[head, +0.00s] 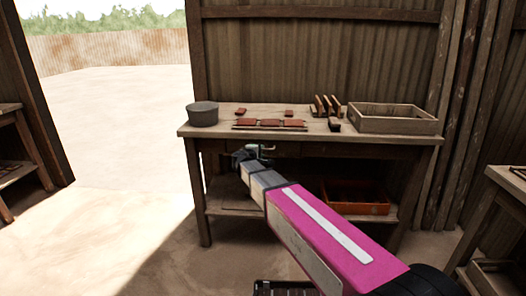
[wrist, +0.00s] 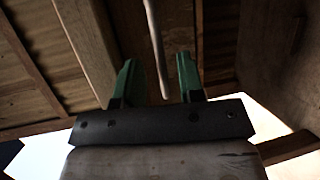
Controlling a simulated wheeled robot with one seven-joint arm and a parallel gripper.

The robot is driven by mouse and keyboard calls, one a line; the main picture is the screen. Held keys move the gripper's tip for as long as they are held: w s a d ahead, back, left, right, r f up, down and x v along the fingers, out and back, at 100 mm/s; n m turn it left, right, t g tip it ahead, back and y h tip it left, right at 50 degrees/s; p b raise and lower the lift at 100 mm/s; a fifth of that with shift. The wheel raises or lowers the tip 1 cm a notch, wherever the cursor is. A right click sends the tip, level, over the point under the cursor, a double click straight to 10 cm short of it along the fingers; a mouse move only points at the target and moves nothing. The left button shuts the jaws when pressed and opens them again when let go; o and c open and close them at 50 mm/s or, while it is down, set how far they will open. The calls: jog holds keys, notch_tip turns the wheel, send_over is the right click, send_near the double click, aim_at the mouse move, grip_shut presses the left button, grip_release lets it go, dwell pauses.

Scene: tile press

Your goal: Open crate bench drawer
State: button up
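The crate bench (head: 215,133) is a wooden table with an open wooden crate (head: 395,124) on its right end. My gripper (head: 262,150) is at the bench's front, just under the top edge; my arm hides much of that area. In the wrist view my gripper (wrist: 157,82) shows two green fingers standing apart. A thin pale bar (wrist: 155,45), which looks like a handle, runs between them, with a gap on each side. A wooden panel (wrist: 85,40) is close by on the left. The drawer front cannot be made out clearly, nor whether it is open.
A grey round pot (head: 203,114), reddish tiles (head: 270,122) and a small wooden rack (head: 327,106) are on the bench top. An orange bin (head: 355,196) is on the lower shelf. Another bench (head: 510,180) stands at the right. The sandy floor at left is clear.

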jog(key=shift+x, duration=1.75)
grip_shut()
